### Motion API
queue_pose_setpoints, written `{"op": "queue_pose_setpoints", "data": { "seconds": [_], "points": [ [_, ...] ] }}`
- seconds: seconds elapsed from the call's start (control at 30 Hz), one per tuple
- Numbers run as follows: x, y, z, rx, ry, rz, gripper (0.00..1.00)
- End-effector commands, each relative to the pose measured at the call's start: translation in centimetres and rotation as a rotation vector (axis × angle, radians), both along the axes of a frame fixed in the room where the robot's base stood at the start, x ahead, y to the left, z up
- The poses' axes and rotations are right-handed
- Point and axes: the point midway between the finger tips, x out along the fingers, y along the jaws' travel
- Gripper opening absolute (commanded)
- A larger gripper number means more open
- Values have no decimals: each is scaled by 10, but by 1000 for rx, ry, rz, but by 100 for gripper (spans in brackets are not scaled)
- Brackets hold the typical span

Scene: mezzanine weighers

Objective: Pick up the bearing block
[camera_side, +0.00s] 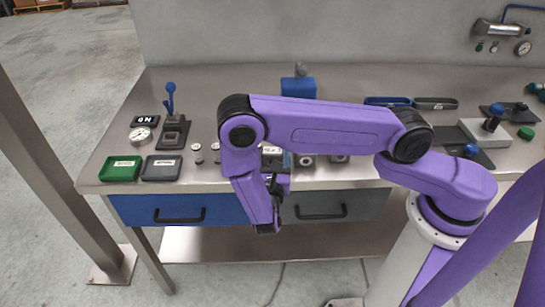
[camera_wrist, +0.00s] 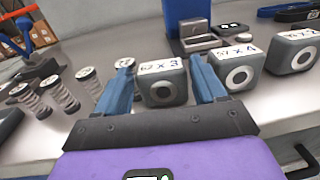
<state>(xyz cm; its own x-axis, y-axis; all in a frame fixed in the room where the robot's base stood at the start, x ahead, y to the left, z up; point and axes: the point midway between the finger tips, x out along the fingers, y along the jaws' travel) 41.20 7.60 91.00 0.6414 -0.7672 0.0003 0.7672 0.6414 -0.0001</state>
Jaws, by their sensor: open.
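Several grey bearing blocks with round bores and white labels stand in a row on the bench. In the wrist view, one bearing block (camera_wrist: 163,90), its label ending in 3, sits between the two blue fingers of my gripper (camera_wrist: 161,66). The fingers are open, with a visible gap on each side of the block. A second bearing block (camera_wrist: 238,70), its label ending in 4, stands just right of the right finger. A third bearing block (camera_wrist: 293,54) is at the far right. In the side view, my arm partly hides the row; one block (camera_side: 306,160) shows beside it.
Several small metal cylinders (camera_wrist: 62,95) stand left of the fingers. A blue-and-grey fixture (camera_wrist: 188,22) rises behind the blocks. A green tray (camera_side: 121,168) and a dark tray (camera_side: 161,168) lie at the bench's left front. Drawers with handles (camera_side: 180,215) are under the front edge.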

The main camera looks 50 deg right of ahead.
Motion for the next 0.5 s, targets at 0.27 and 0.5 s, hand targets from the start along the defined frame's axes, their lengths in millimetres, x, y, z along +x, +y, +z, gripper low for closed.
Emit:
{"op": "queue_pose_setpoints", "data": {
  "seconds": [0.27,0.5],
  "points": [
    [0,0,0,0,0,0,25],
    [0,1,1,-1,-1,0,20]
  ]
}}
